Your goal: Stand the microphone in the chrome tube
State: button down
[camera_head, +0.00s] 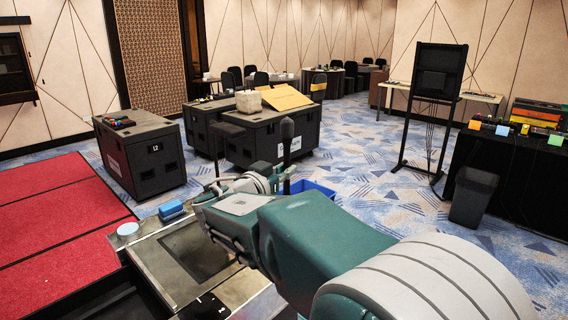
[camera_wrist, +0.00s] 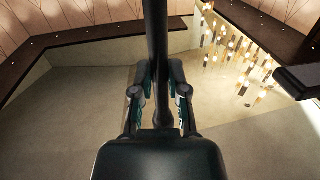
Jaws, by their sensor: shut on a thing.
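The microphone (camera_head: 287,131) is dark, with a rounded head on a slim handle, and stands about upright in the head view. My gripper (camera_head: 280,180) is shut on its handle. In the wrist view the microphone (camera_wrist: 157,40) is a dark vertical bar between the two fingers of my gripper (camera_wrist: 161,95), with the ceiling behind. I cannot pick out the chrome tube in either view; my arm and gripper cover part of the work surface (camera_head: 152,262). The lower end of the microphone shows just below the fingers in the head view.
A blue block (camera_head: 171,209) and a round pale-blue-topped thing (camera_head: 128,231) are on the surface's left and far side. A blue bin (camera_head: 318,189) is behind the gripper. Black cases (camera_head: 140,158) stand beyond, red platforms (camera_head: 55,215) at left.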

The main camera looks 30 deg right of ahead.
jog(key=shift+f, duration=5.4)
jog(key=c, duration=0.6)
grip_release()
jog(key=shift+o, duration=0.2)
jog(key=v, duration=1.2)
jog(key=shift+f, duration=0.15)
